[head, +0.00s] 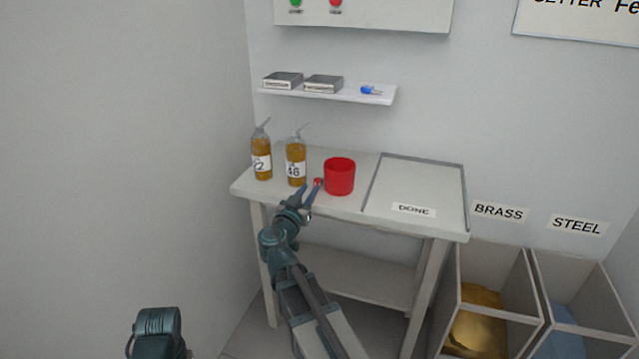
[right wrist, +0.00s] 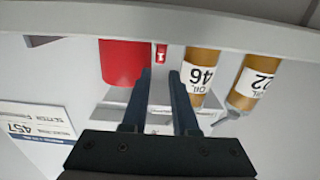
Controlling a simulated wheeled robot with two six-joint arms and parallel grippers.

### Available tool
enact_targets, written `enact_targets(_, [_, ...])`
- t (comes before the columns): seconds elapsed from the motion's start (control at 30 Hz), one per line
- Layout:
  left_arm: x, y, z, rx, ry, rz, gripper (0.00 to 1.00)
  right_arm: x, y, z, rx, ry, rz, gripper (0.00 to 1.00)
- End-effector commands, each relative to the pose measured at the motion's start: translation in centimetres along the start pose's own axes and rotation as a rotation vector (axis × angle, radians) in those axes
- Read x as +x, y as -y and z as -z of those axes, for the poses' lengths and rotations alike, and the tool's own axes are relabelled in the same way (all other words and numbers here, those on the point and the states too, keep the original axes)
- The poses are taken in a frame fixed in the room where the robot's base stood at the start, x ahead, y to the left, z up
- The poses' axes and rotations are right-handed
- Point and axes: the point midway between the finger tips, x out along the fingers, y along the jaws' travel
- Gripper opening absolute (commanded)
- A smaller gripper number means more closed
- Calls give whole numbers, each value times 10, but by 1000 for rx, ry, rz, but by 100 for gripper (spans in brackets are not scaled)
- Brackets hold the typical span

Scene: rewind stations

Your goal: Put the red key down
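The red key (head: 318,181) is at the front of the worktable (head: 345,204), between a bottle and the red cup. It also shows in the right wrist view (right wrist: 161,52), just beyond and between my fingertips. My right gripper (head: 310,188) reaches over the table's front edge. Its fingers (right wrist: 160,75) stand apart with a gap wider than the key, and the key appears free of them. Whether the key touches the tabletop is hard to tell. My left gripper is out of view; only a part of my left arm shows at the bottom left.
The red cup (head: 339,178) stands right of the key, two oil bottles (head: 261,158) (head: 296,162) left. A tray area marked DONE (head: 447,186) is empty. A shelf (head: 340,97) holds two grey boxes and a blue key (head: 370,90). BRASS and STEEL bins (head: 489,256) stand right.

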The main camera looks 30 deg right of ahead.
Motion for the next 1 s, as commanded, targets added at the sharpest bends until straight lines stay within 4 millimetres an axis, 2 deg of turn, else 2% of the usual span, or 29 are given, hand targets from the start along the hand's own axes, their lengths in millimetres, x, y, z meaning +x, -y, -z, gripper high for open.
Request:
enact_targets(0.17, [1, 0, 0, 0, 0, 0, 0, 6, 0, -1, 0, 0, -1, 28])
enact_targets(0.5, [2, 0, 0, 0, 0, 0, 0, 51, 1, -2, 0, 0, -1, 28])
enact_targets(0.73, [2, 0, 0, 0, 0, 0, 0, 51, 0, -2, 0, 0, 1, 28])
enact_targets(0.9, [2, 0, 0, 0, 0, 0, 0, 51, 0, -2, 0, 0, 1, 0])
enact_targets(1.0, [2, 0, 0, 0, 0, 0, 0, 51, 0, -2, 0, 0, 1, 0])
